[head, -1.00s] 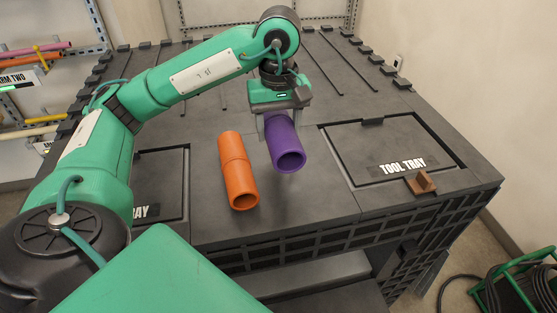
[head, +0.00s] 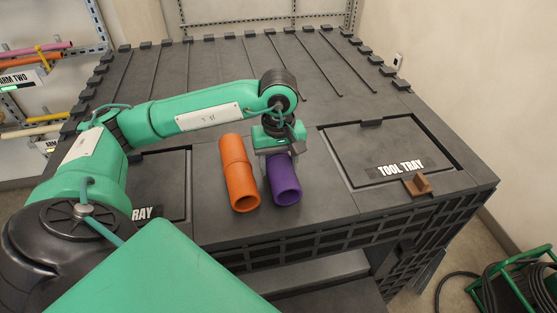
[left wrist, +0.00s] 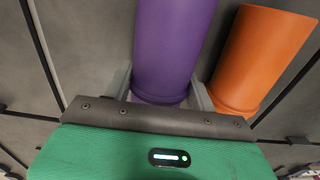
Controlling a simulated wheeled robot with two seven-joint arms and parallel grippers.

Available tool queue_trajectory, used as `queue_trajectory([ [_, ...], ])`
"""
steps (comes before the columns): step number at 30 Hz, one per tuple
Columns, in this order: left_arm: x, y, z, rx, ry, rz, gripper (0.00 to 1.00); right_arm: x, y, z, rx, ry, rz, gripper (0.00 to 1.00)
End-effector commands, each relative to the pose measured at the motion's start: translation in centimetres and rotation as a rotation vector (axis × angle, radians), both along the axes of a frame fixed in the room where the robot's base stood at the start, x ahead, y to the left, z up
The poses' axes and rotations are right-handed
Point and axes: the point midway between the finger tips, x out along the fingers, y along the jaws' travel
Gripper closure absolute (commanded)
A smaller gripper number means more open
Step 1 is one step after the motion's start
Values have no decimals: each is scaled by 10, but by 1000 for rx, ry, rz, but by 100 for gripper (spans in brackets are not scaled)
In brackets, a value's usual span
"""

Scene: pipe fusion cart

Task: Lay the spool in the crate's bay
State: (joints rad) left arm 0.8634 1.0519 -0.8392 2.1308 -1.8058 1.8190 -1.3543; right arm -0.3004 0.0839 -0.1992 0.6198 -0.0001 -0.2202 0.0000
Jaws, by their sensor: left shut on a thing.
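A short purple pipe (head: 284,180), which may be the spool, points its open end towards me just right of an orange pipe (head: 239,174). My left gripper (head: 279,152) is shut on the purple pipe near its far end. In the left wrist view the purple pipe (left wrist: 172,45) lies between the two fingers, and the orange pipe (left wrist: 262,55) is close beside it. The purple pipe is at or just above the dark cart top (head: 320,195); I cannot tell if it touches. I cannot make out a crate's bay for certain. My right gripper is not in view.
A lidded recess marked TOOL TRAY (head: 385,150) is on the right, with a brown block (head: 418,185) at its front edge. Another tray lid (head: 160,185) is at left, partly behind my arm. The cart top behind the pipes is largely clear.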

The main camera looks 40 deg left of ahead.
Motion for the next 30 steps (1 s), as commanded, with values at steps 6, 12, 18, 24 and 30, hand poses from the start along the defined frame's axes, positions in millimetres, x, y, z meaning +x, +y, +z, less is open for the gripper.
queue_trajectory([
  [6, 0, 0, -3, 0, 0, 1, 73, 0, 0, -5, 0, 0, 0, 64],
  [12, 0, 0, -2, 0, 0, 1, 22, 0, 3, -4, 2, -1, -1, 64],
  [18, 0, 0, -2, 0, 0, 1, 22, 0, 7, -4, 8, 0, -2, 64],
  [24, 1, 0, 3, -1, -2, 1, 22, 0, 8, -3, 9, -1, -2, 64],
  [30, 2, 0, 33, 0, -6, 1, 22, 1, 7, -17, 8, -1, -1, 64],
])
